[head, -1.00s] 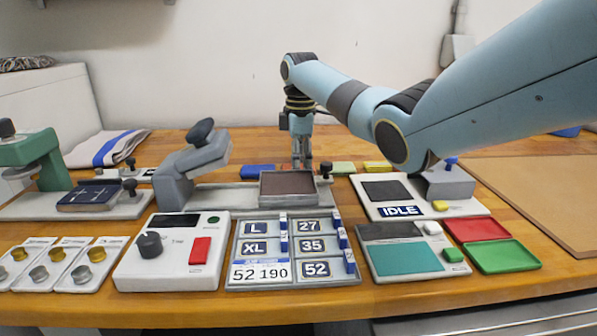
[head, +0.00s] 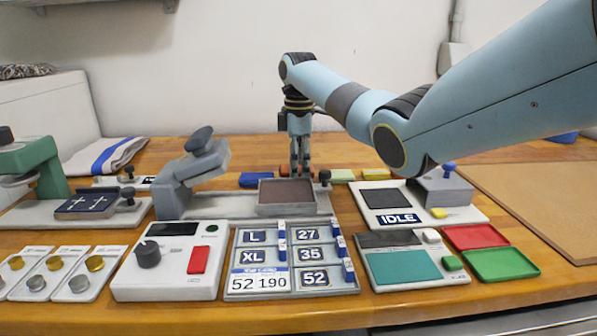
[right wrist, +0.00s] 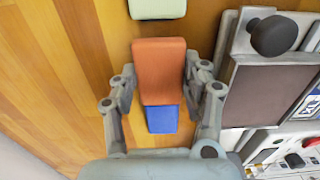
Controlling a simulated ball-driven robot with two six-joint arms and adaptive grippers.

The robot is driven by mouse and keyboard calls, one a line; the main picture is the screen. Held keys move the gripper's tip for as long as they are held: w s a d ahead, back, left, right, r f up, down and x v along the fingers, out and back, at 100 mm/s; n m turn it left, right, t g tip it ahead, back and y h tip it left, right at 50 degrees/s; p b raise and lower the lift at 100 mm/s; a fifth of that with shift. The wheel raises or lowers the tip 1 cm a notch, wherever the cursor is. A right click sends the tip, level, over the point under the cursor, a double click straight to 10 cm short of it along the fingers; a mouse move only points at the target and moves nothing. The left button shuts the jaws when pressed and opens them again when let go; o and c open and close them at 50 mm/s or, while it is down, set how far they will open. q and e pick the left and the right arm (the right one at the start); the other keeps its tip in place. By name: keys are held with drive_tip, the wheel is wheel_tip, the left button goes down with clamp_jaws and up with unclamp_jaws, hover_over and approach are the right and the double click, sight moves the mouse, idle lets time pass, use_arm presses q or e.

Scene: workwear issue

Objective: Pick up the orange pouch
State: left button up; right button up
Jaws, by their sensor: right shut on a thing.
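The orange pouch (right wrist: 160,68) lies on the wooden bench between the two fingers of my right gripper (right wrist: 160,78) in the right wrist view. The fingers are shut on its sides. In the head view my right gripper (head: 300,168) points down behind the grey press, and only small orange edges of the pouch (head: 284,171) show beside the fingers. I cannot see any clear gap between pouch and bench. My left gripper is not in view.
A blue pouch (head: 255,179) lies left of the orange one, and pale green (head: 342,175) and yellow (head: 376,174) pouches lie to its right. The grey press with a brown plate (head: 286,192) stands in front. The bench behind the row is clear.

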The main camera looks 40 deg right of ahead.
drive_tip(key=r, duration=0.3)
drive_tip(key=shift+s+d, duration=0.3)
drive_tip(key=shift+d, duration=0.1)
drive_tip(key=s+d+r, duration=0.6)
drive_tip(key=s+d, duration=0.1)
drive_tip(key=s+a+r+p, duration=0.4)
drive_tip(key=s+a+p, duration=0.6)
drive_tip(key=a+p, duration=0.45)
hover_over(288, 192)
wheel_tip(288, 192, down, 6)
drive_tip(key=shift+f+p, duration=0.15)
drive_tip(key=shift+p, duration=0.2)
drive_tip(key=shift+f, duration=2.05)
drive_tip(key=shift+f, duration=0.1)
